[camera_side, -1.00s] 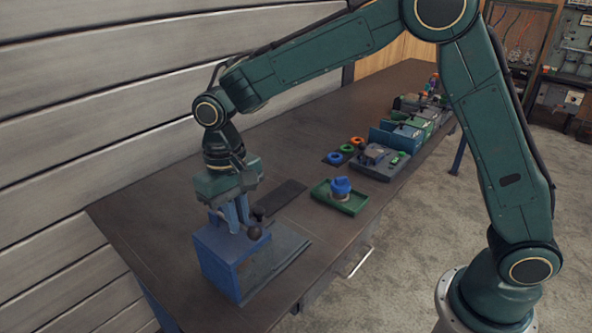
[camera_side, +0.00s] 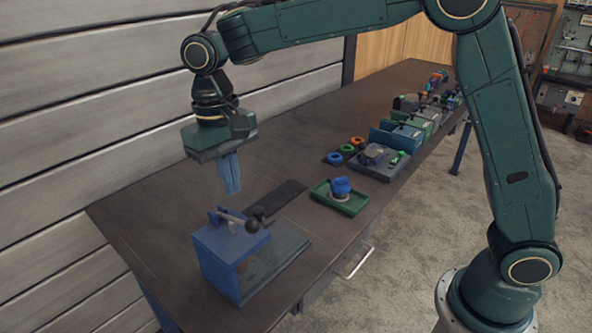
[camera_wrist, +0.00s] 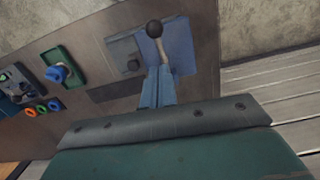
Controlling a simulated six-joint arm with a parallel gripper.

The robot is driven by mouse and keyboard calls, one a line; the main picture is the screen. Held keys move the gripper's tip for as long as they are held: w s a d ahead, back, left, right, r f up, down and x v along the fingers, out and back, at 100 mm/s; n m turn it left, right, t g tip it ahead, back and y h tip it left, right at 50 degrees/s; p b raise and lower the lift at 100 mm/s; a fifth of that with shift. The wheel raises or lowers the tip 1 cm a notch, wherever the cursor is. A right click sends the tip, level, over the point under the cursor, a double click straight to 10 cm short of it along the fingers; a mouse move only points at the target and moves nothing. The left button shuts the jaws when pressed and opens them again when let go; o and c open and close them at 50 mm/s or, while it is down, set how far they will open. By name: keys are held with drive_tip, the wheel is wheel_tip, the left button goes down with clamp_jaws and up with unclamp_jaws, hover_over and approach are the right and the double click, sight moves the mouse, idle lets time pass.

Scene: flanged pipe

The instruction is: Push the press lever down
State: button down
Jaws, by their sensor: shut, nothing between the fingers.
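The press is a blue box (camera_side: 226,251) at the near left end of the table. Its lever (camera_side: 237,220) is a light rod on top, lying low, with a dark ball knob (camera_side: 253,226) at its right end. In the wrist view the knob (camera_wrist: 155,29) shows beyond my fingers, over the blue press (camera_wrist: 181,45). My gripper (camera_side: 232,191) is shut and empty, pointing down in the air above and behind the lever, apart from it. In the wrist view my closed blue fingers (camera_wrist: 158,78) hide part of the table near the press.
A dark flat pad (camera_side: 281,195) lies behind the press. A green tray (camera_side: 350,206) with a blue-topped part is right of it. Blue, orange and green rings and several fixtures (camera_side: 380,160) stand farther along. The table left of the press is clear.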

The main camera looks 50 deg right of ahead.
drive_tip(key=r, duration=0.5)
drive_tip(key=shift+w+r, duration=0.25)
drive_tip(key=shift+r, duration=0.15)
drive_tip(key=s+d+r+t+y, duration=0.1)
drive_tip(key=s+d+r+t, duration=0.3)
drive_tip(key=s+d, duration=0.8)
drive_tip(key=s+d+f+t, duration=0.1)
drive_tip(key=s+d+f, duration=0.1)
drive_tip(key=s, duration=0.4)
drive_tip(key=s+d+f+t+h, duration=0.1)
drive_tip(key=s+d+f, duration=0.2)
drive_tip(key=s, duration=0.4)
drive_tip(key=shift+d+f+n+t, duration=0.15)
drive_tip(key=shift+d+n+t, duration=0.2)
drive_tip(key=shift+d, duration=0.5)
